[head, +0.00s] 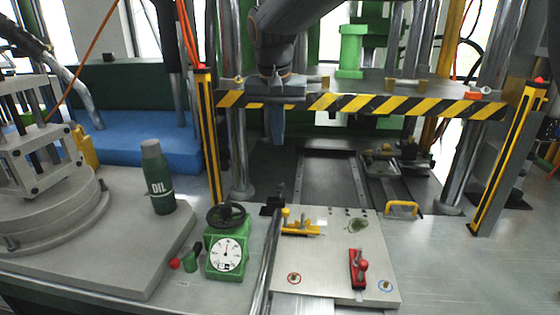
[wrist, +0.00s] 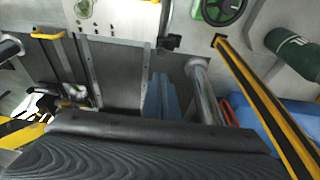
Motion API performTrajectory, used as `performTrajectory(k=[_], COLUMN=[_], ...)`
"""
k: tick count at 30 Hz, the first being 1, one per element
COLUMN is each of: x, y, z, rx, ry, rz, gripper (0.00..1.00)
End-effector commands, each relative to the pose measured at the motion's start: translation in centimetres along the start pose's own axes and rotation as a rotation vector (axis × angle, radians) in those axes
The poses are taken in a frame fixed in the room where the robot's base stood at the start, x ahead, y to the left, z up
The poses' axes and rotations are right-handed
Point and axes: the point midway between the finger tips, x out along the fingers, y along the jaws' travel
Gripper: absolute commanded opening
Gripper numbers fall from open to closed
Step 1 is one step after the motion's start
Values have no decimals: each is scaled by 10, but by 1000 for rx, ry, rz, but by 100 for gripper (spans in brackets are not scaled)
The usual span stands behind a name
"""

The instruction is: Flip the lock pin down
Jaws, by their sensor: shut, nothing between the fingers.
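My gripper (head: 276,138) hangs under the striped bar, above the dark bed of the press. Its blue fingers are together and empty, and they also show in the wrist view (wrist: 161,88). A light metal plate (head: 325,265) lies on the bench in front, apart from my gripper. It carries a yellow latch-like part (head: 299,227) at its back left and a red clamp-like part (head: 358,268) at its front right. A small black block (head: 273,205) sits by the plate's back left corner and shows in the wrist view (wrist: 170,42). I cannot tell which part is the lock pin.
A yellow-and-black striped bar (head: 380,105) crosses close to my arm. Yellow posts (head: 209,140) and (head: 508,160) stand at both sides. A green dial gauge (head: 227,250) and a green oil bottle (head: 158,178) stand at left. Bench at the right is clear.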

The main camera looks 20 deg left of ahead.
Motion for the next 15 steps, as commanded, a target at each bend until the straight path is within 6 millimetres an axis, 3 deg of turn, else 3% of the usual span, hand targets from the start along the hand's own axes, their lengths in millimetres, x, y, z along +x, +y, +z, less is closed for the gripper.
performTrajectory(k=[5, 15], x=[23, 90], y=[2, 3], z=[1, 0], rx=[2, 3], ry=[-5, -5], rz=[3, 3], gripper=[0, 0])
